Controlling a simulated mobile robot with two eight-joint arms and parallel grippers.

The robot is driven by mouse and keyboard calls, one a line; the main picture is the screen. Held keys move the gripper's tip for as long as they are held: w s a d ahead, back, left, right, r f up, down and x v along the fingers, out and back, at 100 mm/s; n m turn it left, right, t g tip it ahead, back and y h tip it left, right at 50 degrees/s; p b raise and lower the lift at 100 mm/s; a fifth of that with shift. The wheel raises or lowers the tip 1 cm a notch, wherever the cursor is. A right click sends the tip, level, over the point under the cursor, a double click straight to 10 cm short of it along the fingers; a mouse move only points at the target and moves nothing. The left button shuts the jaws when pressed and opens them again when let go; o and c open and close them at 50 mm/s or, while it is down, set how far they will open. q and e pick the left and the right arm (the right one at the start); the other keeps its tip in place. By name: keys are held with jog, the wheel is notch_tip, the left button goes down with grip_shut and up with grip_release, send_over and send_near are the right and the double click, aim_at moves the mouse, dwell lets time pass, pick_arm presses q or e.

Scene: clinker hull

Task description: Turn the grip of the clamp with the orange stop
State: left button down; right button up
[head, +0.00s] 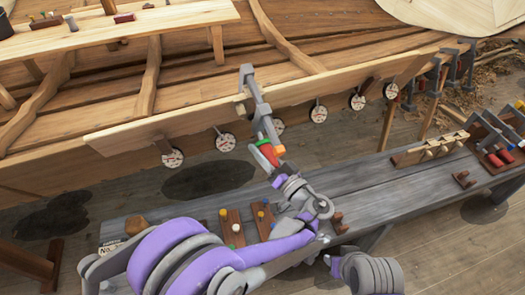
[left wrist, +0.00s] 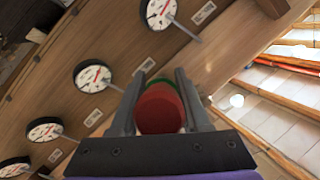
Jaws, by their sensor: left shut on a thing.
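The clamp (head: 248,85) is a grey metal frame set over the upper edge of the hull's plank. My left gripper (head: 275,168) reaches up from below and is shut on the red grip. In the left wrist view the red grip (left wrist: 160,108) sits between the two grey fingers, its round end facing the camera, with the green band behind it. My right gripper does not show.
Several white dials (head: 225,142) with red needles hang along the plank's lower edge. A grey bench (head: 375,190) below carries blocks with coloured pegs (head: 232,228), a wooden rack (head: 430,150) and more clamps (head: 495,135). More clamps grip the plank at right.

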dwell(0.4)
pick_arm(q)
jog(key=shift+c, duration=1.9)
grip_release()
jog(key=shift+s, duration=0.1)
